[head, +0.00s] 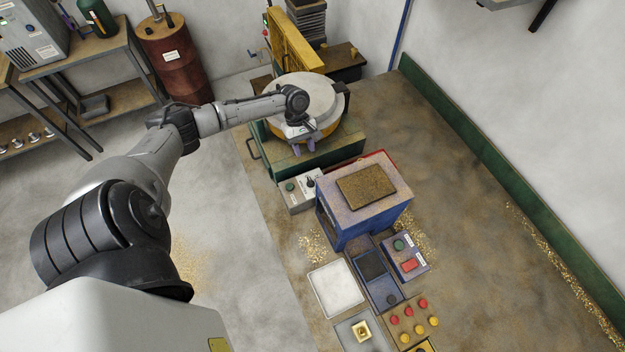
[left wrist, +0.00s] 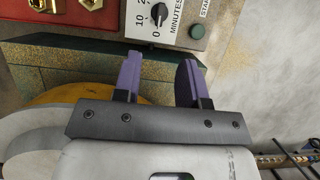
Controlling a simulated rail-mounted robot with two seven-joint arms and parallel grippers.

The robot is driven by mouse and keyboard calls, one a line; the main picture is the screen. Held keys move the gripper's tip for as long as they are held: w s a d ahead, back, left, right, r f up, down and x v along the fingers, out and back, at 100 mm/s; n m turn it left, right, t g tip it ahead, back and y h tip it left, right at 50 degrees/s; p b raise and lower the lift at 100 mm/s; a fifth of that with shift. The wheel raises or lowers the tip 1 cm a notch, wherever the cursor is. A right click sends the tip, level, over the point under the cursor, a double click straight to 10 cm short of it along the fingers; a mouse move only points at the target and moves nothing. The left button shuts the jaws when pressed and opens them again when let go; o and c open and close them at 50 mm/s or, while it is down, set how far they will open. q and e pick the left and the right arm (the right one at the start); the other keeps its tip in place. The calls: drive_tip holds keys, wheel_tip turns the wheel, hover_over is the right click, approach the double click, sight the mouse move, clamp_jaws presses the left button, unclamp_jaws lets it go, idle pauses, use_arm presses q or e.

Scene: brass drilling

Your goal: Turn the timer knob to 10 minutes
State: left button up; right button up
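The timer knob (left wrist: 159,14) is a small black dial on a light grey control box (left wrist: 225,12), at the top of the left wrist view. Marks 0, 10 and "MINUTES" show beside it; its pointer seems to be toward the 0 side, but it is small. A green start button (left wrist: 197,31) sits to its right. In the head view the box (head: 298,205) stands in front of the round machine, with the knob (head: 310,183) on top. My left gripper (left wrist: 158,77) is open and empty, its purple fingers apart and short of the knob. My right gripper is out of view.
The green machine base (head: 325,155) with its round drum (head: 303,95) lies under and behind my left gripper. A blue press-like block (head: 365,215) stands right of the control box. A white tray (head: 322,297) and several buttons are nearer.

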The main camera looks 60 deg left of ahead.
sight(311, 181)
use_arm(q)
drive_tip(key=x, duration=1.3)
clamp_jaws()
